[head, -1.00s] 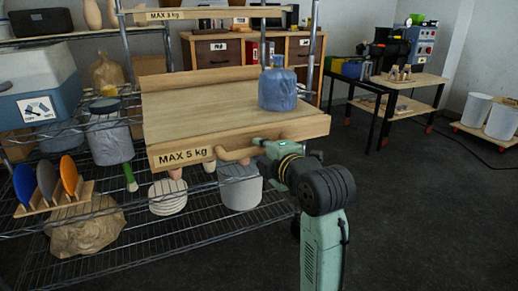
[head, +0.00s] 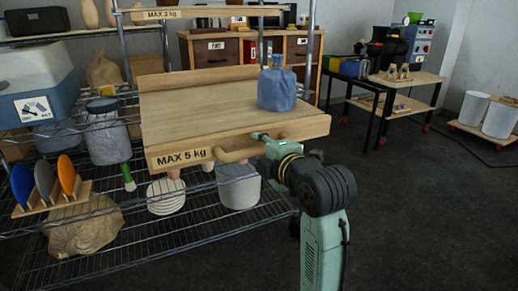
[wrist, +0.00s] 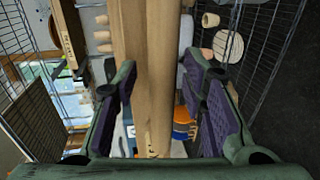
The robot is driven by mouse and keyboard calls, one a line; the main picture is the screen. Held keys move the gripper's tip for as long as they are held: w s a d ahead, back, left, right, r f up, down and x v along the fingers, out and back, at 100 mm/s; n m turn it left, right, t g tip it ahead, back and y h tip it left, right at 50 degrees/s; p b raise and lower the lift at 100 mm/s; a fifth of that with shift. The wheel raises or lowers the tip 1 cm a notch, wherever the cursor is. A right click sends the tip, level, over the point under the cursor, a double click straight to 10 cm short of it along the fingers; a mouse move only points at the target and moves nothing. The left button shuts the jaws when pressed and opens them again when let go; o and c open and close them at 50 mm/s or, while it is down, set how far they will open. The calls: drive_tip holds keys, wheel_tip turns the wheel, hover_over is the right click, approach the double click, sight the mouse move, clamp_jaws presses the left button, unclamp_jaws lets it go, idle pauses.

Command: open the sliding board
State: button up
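The sliding board (head: 200,108) is a light wooden shelf board marked "MAX 5 kg", standing out in front of the wire rack. A rounded wooden handle (head: 236,155) is fixed along its front edge. My gripper (head: 262,138) is at the right part of this handle, close to the board's front face. In the wrist view my gripper (wrist: 158,78) is open, with wood of the board and handle (wrist: 160,100) running between its spread fingers. A gap shows on the right finger's side; contact on the left is unclear.
A blue jug (head: 277,88) stands on the board's right part. The wire rack (head: 170,245) holds stacked white discs (head: 166,196), a grey container (head: 239,186) and colored discs (head: 45,180) below.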

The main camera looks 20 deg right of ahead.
drive_tip(key=v, duration=1.1)
drive_tip(key=shift+s, duration=0.15)
